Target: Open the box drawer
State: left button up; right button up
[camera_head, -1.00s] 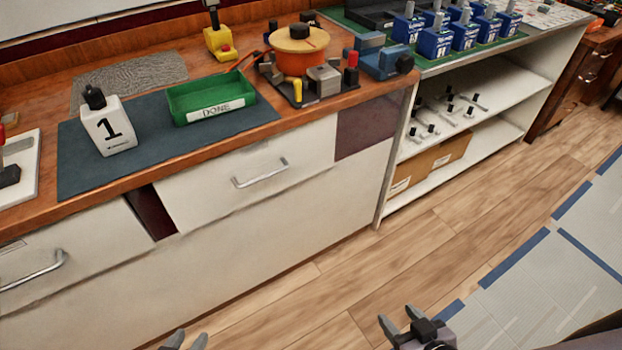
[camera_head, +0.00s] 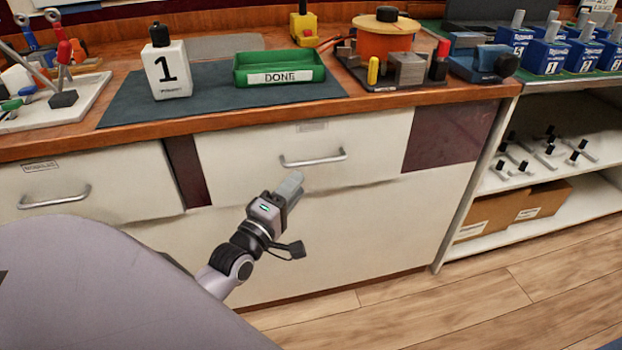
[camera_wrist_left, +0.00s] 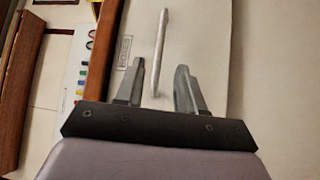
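The middle drawer (camera_head: 250,160) has a white front and a bar handle (camera_head: 313,160), and looks shut. A label reading roughly BOXES (camera_wrist_left: 124,52) sits beside the handle (camera_wrist_left: 163,45) in the left wrist view. My left gripper (camera_head: 292,184) is just below and in front of the handle in the head view. In the wrist view its two fingers (camera_wrist_left: 161,68) are spread, with the handle's bar lined up between them. The gap in depth to the handle is hard to tell. My right gripper is out of view.
A second drawer labelled MODULES (camera_head: 85,175) is at the left. An open shelf (camera_head: 560,160) stands at right. Floor is clear below.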

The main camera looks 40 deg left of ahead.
aim_at(310, 169)
pick_arm(q)
jog(key=shift+w+a+r+b, duration=0.1)
jog(key=shift+w+r+b, duration=0.05)
jog(key=shift+w, duration=0.95)
jog(key=shift+w+a+r+b, duration=0.1)
jog(key=shift+w+r, duration=0.1)
jog(key=shift+w, duration=0.95)
jog(key=shift+w+a+r+b, duration=0.1)
jog(key=shift+w+r+b, duration=0.05)
jog(key=shift+w, duration=0.95)
grip_shut()
